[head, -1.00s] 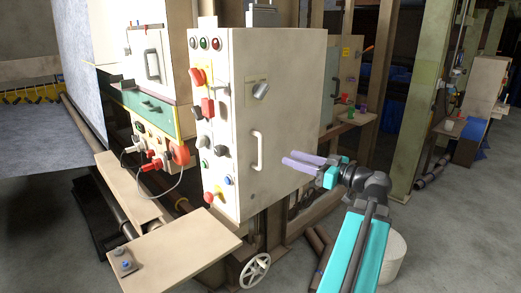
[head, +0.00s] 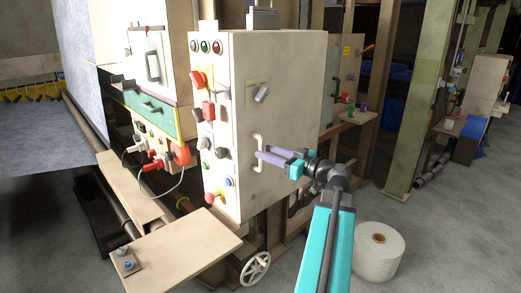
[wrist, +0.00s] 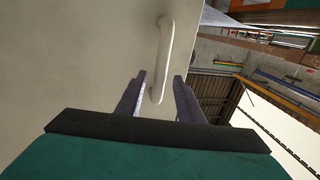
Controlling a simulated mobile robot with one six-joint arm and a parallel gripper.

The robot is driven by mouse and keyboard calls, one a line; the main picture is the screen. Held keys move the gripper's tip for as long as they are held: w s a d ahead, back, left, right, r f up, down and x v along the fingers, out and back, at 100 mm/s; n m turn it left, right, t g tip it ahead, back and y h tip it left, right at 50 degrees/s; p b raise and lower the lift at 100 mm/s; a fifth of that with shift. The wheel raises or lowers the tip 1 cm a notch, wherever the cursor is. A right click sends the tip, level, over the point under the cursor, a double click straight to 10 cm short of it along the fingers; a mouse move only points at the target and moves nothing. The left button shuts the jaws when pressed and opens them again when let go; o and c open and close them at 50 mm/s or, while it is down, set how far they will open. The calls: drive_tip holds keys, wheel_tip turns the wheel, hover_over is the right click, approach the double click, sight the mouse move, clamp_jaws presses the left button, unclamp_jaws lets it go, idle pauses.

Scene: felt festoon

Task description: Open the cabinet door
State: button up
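The cream cabinet (head: 285,75) stands at the middle of the head view with its door shut. A pale vertical bar handle (head: 257,156) is on the door's face, and it also shows in the wrist view (wrist: 163,60). My gripper (head: 262,153) is at the handle from the right, with its purple fingertips close to it. In the wrist view the fingers (wrist: 160,80) are apart, and the lower end of the handle lies between their tips. I cannot tell whether either finger touches the handle.
Buttons and switches (head: 208,110) cover the cabinet's left side. A beige board (head: 185,250) juts out at the lower left, beside a handwheel (head: 256,268). A white spool (head: 379,252) stands on the floor at right.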

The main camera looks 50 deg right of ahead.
sight(261, 167)
drive_tip(key=shift+w+a+p, duration=0.2)
drive_tip(key=shift+w+p, duration=0.1)
drive_tip(key=shift+w, duration=1.3)
